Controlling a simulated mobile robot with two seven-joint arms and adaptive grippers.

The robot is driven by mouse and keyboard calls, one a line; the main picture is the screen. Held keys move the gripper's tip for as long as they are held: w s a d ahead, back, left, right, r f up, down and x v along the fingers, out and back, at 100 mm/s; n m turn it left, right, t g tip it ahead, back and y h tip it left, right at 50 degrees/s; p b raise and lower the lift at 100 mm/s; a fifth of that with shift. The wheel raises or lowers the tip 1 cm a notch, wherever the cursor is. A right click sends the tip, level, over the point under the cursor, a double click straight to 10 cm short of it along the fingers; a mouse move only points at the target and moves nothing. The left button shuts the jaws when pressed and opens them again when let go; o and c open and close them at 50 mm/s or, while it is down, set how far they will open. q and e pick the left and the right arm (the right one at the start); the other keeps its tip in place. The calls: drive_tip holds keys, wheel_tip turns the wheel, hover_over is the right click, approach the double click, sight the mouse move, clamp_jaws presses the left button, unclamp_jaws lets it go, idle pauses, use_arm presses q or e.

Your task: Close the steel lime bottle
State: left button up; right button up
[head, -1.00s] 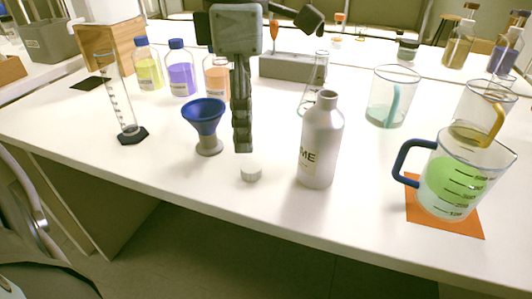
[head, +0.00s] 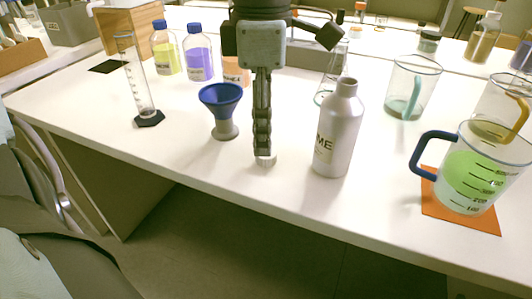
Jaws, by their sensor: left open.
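The steel lime bottle (head: 338,130) stands upright and uncapped near the front edge of the table, with part of its label showing "ME". A small whitish cap (head: 265,161) lies on the table just left of the bottle. My left gripper (head: 264,152) points straight down right over the cap, its fingers seen edge-on. The fingertips hide part of the cap; I cannot tell whether they touch it. The gripper is open. My right gripper is not in view.
A blue funnel (head: 221,101) on a grey stand is left of my gripper. A measuring cylinder (head: 142,90) stands farther left. A beaker of green liquid (head: 470,170) stands on an orange mat (head: 458,215) at right.

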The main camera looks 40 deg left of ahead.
use_arm(q)
drive_tip(key=f, duration=0.4)
drive_tip(key=shift+w+d+f, duration=0.1)
drive_tip(key=shift+w+f, duration=0.05)
drive_tip(key=shift+w, duration=0.1)
drive_tip(key=c, duration=0.8)
